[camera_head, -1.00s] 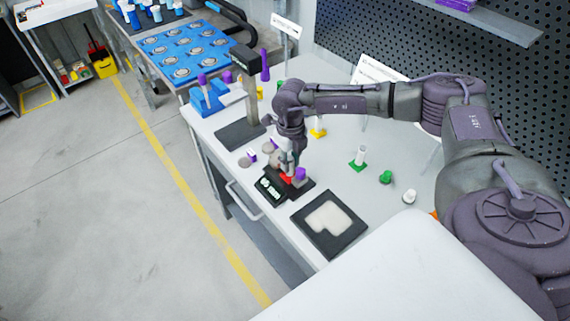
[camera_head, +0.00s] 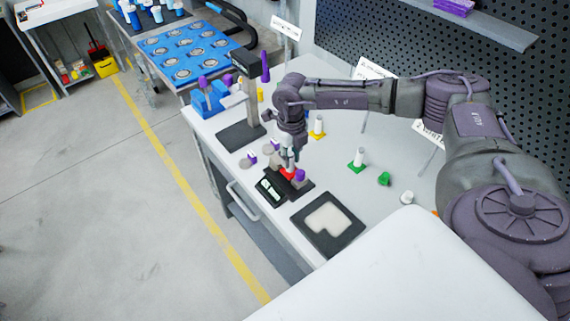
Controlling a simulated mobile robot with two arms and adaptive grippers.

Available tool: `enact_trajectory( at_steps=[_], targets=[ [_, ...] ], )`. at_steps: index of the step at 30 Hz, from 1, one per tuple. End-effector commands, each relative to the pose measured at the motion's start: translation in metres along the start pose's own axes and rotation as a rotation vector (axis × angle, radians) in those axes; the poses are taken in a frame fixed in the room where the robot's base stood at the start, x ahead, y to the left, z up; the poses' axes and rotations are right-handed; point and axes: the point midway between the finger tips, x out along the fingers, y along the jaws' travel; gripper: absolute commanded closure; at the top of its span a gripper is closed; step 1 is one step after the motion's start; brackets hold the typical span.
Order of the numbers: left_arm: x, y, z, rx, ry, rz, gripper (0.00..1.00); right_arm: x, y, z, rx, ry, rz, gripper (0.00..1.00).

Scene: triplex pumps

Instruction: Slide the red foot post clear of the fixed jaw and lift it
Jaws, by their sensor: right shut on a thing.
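The red foot post (camera_head: 287,173) shows as a small red patch at the black fixture (camera_head: 272,190) near the table's front edge. My right gripper (camera_head: 289,161) points down onto it and is shut on it. The fingers hide most of the post. A purple part (camera_head: 299,176) stands just right of the red patch on the dark base. The fixed jaw is too small to tell apart from the fixture. I cannot see whether the post touches it. My left gripper is not in view.
A black tray with a pale insert (camera_head: 328,222) lies right of the fixture. A dark stand (camera_head: 250,105) rises behind left. Green (camera_head: 357,160) and yellow (camera_head: 317,128) footed posts stand to the right and behind.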

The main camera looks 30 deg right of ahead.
Motion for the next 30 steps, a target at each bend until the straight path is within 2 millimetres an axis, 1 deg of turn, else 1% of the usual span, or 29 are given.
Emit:
enact_trajectory(
  at_steps=[1, 21, 25, 30],
  targets=[
    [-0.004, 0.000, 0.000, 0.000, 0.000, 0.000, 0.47, -0.005, 0.000, 0.000, 0.000, 0.000, 0.000, 1.00],
    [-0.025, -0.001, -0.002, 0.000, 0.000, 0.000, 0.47, -0.038, 0.000, 0.000, 0.000, -0.001, 0.000, 1.00],
    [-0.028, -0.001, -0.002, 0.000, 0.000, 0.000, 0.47, -0.043, 0.000, 0.000, 0.000, 0.000, 0.000, 1.00],
    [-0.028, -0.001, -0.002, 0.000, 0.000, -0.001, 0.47, -0.043, 0.000, 0.000, 0.000, 0.000, 0.000, 1.00]
  ],
)
